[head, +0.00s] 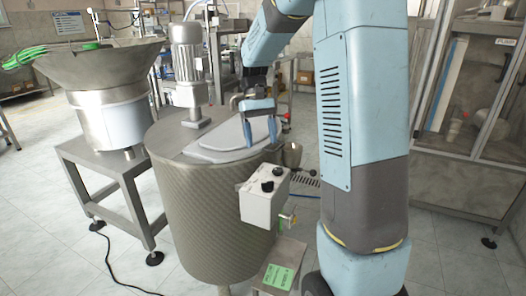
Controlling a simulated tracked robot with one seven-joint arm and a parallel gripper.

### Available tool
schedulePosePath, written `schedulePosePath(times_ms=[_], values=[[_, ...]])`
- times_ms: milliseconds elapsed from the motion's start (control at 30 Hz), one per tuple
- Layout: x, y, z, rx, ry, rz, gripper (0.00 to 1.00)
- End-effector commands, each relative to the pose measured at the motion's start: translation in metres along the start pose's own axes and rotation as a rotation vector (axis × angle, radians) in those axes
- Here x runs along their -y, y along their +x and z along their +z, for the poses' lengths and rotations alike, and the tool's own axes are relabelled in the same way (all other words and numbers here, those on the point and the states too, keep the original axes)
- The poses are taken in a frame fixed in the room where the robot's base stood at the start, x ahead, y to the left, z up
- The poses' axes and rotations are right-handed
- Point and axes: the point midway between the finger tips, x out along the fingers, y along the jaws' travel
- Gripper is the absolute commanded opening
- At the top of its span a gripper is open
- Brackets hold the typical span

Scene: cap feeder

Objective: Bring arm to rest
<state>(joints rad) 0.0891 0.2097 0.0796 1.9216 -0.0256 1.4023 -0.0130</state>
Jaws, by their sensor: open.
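My gripper (259,131) hangs at the end of my light blue arm (345,110), fingers pointing down. Its two blue fingertips are apart, with nothing visible between them. It is over the right part of the top of a large metal drum (215,220), beside the grey lid (217,146). I cannot tell whether the fingertips touch anything there. My arm stands tall in the right middle of the view and hides part of the room behind it.
A grey motor (187,60) stands on the drum's top. A control box (264,197) juts from its front. A bowl feeder (100,63) on a metal stand (125,170) is at left. A glass-fronted cabinet (470,110) stands at right. Open tiled floor lies at lower left.

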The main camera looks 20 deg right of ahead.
Motion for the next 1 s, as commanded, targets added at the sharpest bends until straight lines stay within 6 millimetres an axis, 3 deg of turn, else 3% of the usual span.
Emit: schedulePosePath(times_ms=[200,667,833,1000], values=[[0.000,-0.011,0.000,0.000,0.000,0.000,0.68],[0.000,-0.011,0.001,-0.003,0.000,0.000,0.68],[0.002,-0.018,0.018,-0.054,0.002,0.005,0.68],[0.005,-0.027,0.054,-0.161,0.006,0.012,0.68]])
